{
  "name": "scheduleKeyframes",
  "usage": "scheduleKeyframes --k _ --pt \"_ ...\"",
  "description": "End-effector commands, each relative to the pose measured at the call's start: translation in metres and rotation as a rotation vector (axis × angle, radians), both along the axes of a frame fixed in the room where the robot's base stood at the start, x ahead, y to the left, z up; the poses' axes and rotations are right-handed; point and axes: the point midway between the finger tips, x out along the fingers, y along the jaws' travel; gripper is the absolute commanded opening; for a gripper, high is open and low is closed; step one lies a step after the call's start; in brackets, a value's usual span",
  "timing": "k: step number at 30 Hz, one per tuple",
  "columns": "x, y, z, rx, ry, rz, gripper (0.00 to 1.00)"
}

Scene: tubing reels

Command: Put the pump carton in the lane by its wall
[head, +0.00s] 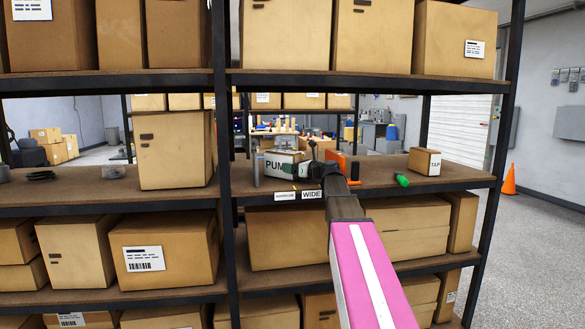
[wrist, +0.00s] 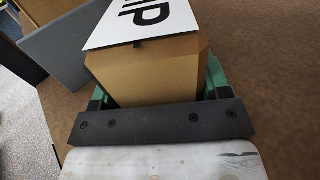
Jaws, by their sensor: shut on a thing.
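The pump carton (head: 276,163) is a small brown box with a white label, partly hidden behind my gripper in the head view. My gripper (head: 292,167) is shut on it over the middle shelf. An orange wall (head: 346,166) stands right of my gripper. I cannot tell whether the carton touches the shelf.
Tags reading "WIDE" (head: 312,195) and another, smaller word (head: 285,196) are on the shelf's front edge. A TAP carton (head: 425,161) and a green-ended item (head: 402,180) are farther right. A black rack post (head: 224,170) is at the left, and a shelf (head: 370,82) is overhead.

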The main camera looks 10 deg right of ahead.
Motion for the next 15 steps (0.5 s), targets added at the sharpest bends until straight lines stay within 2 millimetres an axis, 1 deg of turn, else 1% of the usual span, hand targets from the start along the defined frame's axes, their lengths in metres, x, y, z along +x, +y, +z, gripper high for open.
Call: scheduleKeyframes --k 7,8,9,10,15 --pt "0.0001 -0.0001 -0.002 0.001 0.0 0.0 0.33" --pt "0.0001 -0.0001 -0.002 0.0 0.0 0.0 0.8" --pt "0.0001 -0.0001 -0.0019 0.0 0.0 0.0 0.93" --pt "0.0001 0.0 -0.0018 0.0 0.0 0.0 0.96" --pt "0.0001 -0.0001 -0.0017 0.0 0.0 0.0 0.96"
